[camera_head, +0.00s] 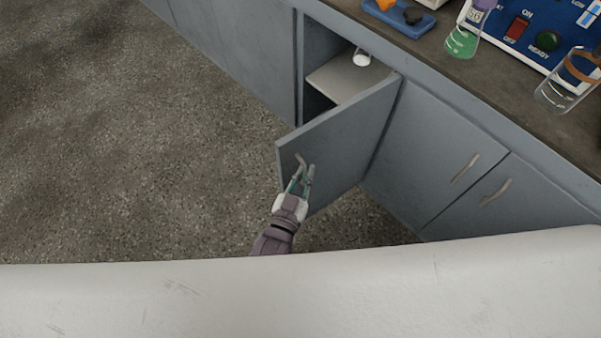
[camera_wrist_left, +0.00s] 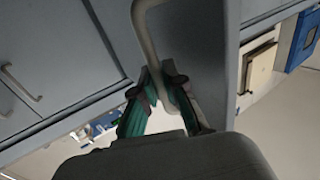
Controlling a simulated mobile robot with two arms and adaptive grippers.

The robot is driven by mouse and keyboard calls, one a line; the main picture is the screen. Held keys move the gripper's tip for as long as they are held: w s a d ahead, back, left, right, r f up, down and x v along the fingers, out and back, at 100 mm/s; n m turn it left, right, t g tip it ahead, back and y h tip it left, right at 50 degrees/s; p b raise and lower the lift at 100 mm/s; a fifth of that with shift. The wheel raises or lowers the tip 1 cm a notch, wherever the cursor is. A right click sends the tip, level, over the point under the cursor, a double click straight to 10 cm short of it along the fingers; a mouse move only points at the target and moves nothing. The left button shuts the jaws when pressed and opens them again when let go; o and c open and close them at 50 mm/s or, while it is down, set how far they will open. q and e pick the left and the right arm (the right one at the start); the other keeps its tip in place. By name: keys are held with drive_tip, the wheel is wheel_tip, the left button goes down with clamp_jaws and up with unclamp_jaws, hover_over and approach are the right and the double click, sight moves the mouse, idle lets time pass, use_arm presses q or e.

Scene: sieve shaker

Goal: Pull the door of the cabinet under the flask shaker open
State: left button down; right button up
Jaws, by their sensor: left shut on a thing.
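The cabinet door (camera_head: 347,142) stands swung out from the cabinet front, hinged at its right side. The opening behind it shows a pale shelf (camera_head: 338,77) with a small white item (camera_head: 361,58) on it. My left gripper (camera_head: 303,172) is at the outer face of the door, shut on the door handle (camera_wrist_left: 147,35). In the left wrist view the fingers (camera_wrist_left: 170,92) close around the lower part of this bent metal handle. In the head view the gripper partly hides the handle. My right gripper does not show.
Closed doors with handles (camera_head: 465,167) and (camera_head: 496,192) are to the right. The dark countertop (camera_head: 450,72) holds a flask with green liquid (camera_head: 462,42), a glass beaker (camera_head: 562,90) and a blue control panel (camera_head: 545,25). The speckled floor (camera_head: 130,140) left of the door is clear.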

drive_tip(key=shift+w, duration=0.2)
use_arm(q)
drive_tip(key=c, duration=1.2)
unclamp_jaws()
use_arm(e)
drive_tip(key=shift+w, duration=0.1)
use_arm(q)
drive_tip(key=v, duration=1.2)
